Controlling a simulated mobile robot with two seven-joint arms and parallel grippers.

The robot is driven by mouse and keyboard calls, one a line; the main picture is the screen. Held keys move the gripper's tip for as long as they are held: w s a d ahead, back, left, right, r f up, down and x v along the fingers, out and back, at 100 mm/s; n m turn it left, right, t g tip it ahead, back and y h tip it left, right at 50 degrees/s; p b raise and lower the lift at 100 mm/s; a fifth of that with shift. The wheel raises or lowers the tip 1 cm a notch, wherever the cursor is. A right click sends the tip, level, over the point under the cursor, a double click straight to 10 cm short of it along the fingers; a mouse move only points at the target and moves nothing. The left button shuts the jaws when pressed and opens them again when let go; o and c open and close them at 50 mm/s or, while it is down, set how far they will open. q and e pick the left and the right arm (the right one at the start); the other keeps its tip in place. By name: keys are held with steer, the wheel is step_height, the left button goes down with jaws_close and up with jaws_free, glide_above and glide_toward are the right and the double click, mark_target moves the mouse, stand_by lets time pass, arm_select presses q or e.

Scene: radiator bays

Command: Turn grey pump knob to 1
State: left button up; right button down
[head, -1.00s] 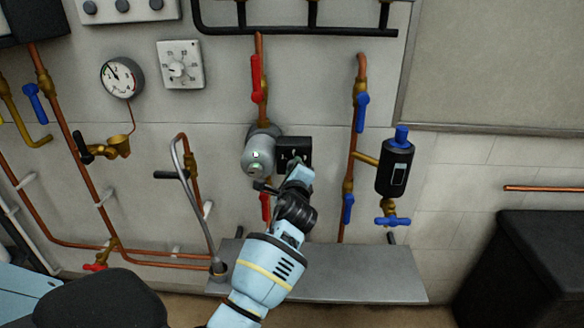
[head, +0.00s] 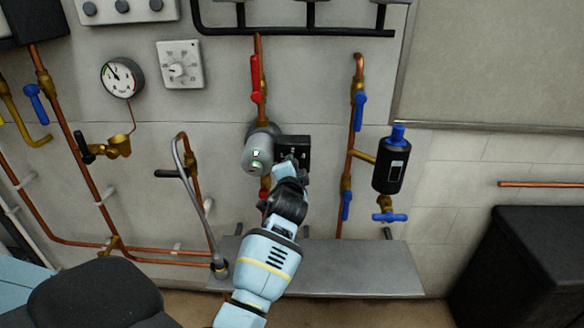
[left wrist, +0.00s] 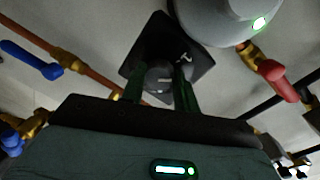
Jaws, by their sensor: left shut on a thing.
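The grey pump (head: 257,157) is a rounded body with a small lit green display, mounted on the pipe in the middle of the wall. A black box (head: 300,146) is attached at its right side. In the left wrist view, the grey knob (left wrist: 160,76) sits on the black face (left wrist: 150,45), with a pale mark on it. A white mark on the face shows beside it, too small to read surely. My left gripper (head: 291,161) is shut on the knob, with a finger on each side (left wrist: 158,88). In the head view it hides the knob. My right gripper is not in view.
Red-handled valves sit above (head: 255,80) and below the pump. A blue-handled pipe (head: 361,112) and a black canister (head: 393,170) stand to the right. A bent grey hose (head: 195,195) is left of my arm, and a grey shelf (head: 350,270) lies below.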

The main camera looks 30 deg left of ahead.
arm_select(q)
steer(key=shift+n, duration=2)
steer(key=o, duration=1)
steer(key=shift+c, duration=0.2)
steer(key=v, duration=0.7)
steer(key=shift+s, duration=0.45)
steer(key=shift+d+f, duration=0.1)
